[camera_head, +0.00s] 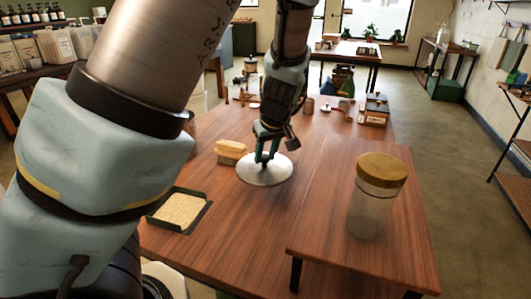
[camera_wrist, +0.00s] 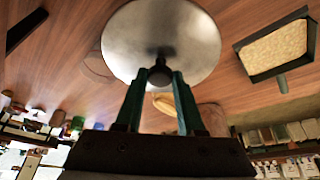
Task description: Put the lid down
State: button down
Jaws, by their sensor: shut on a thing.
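The lid (camera_head: 262,175) is a round, shiny metal disc with a dark knob at its centre. My gripper (camera_head: 268,150) is shut on the knob and holds the lid roughly level over the wooden table (camera_head: 210,210). In the wrist view, my gripper's two green fingers (camera_wrist: 160,82) close on the knob, with the lid (camera_wrist: 160,25) beyond them. I cannot tell whether the lid touches the table or hangs a little above it.
A glass jar with a wooden top (camera_head: 370,200) stands on a small raised table at the right. A dark tray of grain (camera_head: 181,210) lies at the table's left edge. Several small items stand at the back.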

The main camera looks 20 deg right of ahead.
jog(key=shift+f, duration=0.25)
jog(key=c, duration=0.5)
grip_release()
jog(key=shift+r, duration=0.55)
jog(key=p+v, duration=0.2)
jog(key=v, duration=1)
jog(key=a+f+g, duration=0.1)
jog(key=a+f, duration=0.1)
jog(key=a, duration=0.7)
jog(key=s+a+f+m+g, duration=0.1)
jog(key=a+f, duration=0.1)
jog(key=a, duration=0.7)
jog(key=a+f+m, duration=0.1)
jog(key=a+f, duration=0.1)
jog(key=a, duration=0.8)
jog(key=shift+s+f+g+h, duration=0.1)
jog(key=shift+s+g+h, duration=0.2)
jog(key=shift+g, duration=0.1)
